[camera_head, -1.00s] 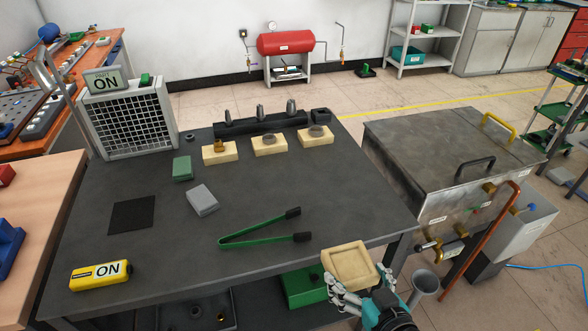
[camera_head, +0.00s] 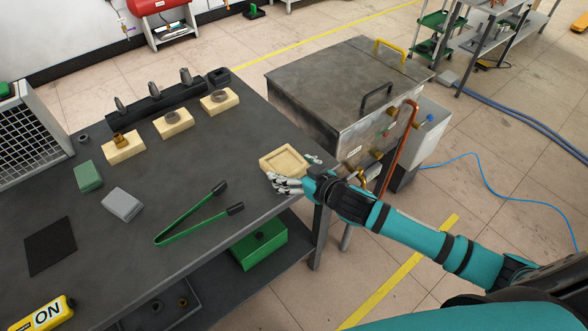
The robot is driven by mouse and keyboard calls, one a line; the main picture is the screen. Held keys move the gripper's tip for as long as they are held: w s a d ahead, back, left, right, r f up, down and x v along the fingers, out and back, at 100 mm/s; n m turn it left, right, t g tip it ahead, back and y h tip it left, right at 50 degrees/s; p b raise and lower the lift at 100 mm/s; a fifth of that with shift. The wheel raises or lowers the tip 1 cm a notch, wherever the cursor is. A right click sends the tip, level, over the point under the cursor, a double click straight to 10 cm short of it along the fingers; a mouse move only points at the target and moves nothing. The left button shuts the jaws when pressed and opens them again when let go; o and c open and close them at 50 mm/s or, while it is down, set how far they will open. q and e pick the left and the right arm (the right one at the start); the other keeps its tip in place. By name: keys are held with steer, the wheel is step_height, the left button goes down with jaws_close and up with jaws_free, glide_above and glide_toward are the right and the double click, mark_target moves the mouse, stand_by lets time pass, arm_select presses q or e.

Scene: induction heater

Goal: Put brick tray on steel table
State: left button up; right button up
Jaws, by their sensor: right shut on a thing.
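The brick tray (camera_head: 284,162) is a pale, shallow square with a raised rim. It is over the right edge of the dark steel table (camera_head: 185,240); I cannot tell whether it touches the top. My right gripper (camera_head: 298,174) is shut on the tray at its right and near sides, with the teal arm coming in from the right. My left gripper is not in view.
Green tongs (camera_head: 190,222), a grey block (camera_head: 122,204) and a green block (camera_head: 88,176) lie on the table. Several pale bricks (camera_head: 174,124) stand at the back. A metal tank (camera_head: 335,95) stands beyond the right edge. The tabletop around the tray is clear.

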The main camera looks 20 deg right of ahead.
mark_target(300, 177)
steer(key=shift+w+d, duration=0.4)
steer(key=shift+w, duration=0.45)
steer(key=shift+f+p, duration=0.3)
steer(key=shift+f, duration=1.55)
steer(key=shift+f, duration=0.2)
steer(key=o, duration=1.1)
steer(key=shift+c, duration=0.2)
